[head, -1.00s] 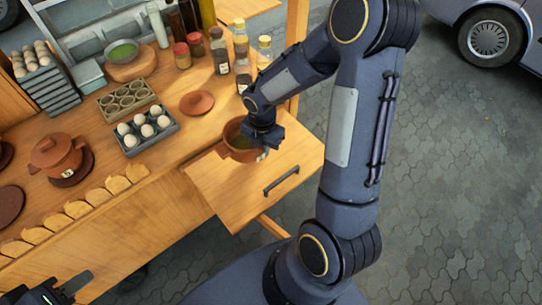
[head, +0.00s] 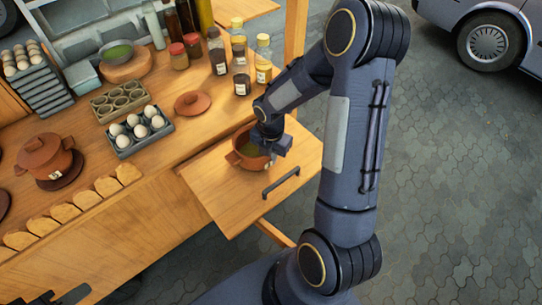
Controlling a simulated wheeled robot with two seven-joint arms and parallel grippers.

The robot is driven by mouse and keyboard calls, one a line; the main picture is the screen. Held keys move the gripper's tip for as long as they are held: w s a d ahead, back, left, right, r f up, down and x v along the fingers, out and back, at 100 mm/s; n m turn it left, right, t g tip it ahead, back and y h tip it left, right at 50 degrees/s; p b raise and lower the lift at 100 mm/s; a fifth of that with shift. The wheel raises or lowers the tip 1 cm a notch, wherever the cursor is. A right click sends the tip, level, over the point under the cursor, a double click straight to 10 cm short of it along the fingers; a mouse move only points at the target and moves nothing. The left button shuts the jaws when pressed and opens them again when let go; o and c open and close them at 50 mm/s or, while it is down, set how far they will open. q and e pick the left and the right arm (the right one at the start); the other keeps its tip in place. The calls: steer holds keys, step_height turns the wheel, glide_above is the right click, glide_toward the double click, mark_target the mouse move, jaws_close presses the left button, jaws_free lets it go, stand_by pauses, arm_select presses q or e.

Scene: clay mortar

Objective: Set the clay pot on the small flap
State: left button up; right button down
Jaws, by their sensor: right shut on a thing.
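The open clay pot (head: 239,163) has greenish contents and stands upright over the upper part of the small wooden flap (head: 232,211). I cannot tell if its base touches the flap. My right gripper (head: 268,157) is shut on the pot's right side; the fingertips are partly hidden. The flap sticks out from the counter and has a dark handle near its outer edge. My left gripper (head: 72,295) shows only in part at the bottom left, away from the pot; its jaws are unclear.
A loose clay lid (head: 192,104) lies on the counter, near an egg tray (head: 141,138). A lidded pot (head: 45,158) sits on a round mat at left. Bottles (head: 240,75) stand behind. Bread slices (head: 62,211) line the counter edge. The flap's front part is bare.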

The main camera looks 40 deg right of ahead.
steer(key=shift+f, duration=0.15)
steer(key=c, duration=1.6)
jaws_free()
steer(key=shift+o, duration=0.2)
step_height(320, 180, up, 12)
steer(key=shift+r, duration=0.15)
steer(key=s+a+r+m+t+y, duration=0.2)
steer(key=s+a+r+m, duration=0.2)
steer(key=s+m, duration=0.4)
steer(key=s+a+r+m+t+y, duration=0.1)
steer(key=s+a+r+m+t, duration=0.2)
steer(key=s+m, duration=0.6)
steer(key=shift+a+r+m+t+y, duration=0.35)
steer(key=shift+a+r+m, duration=0.9)
steer(key=shift+m, duration=2.85)
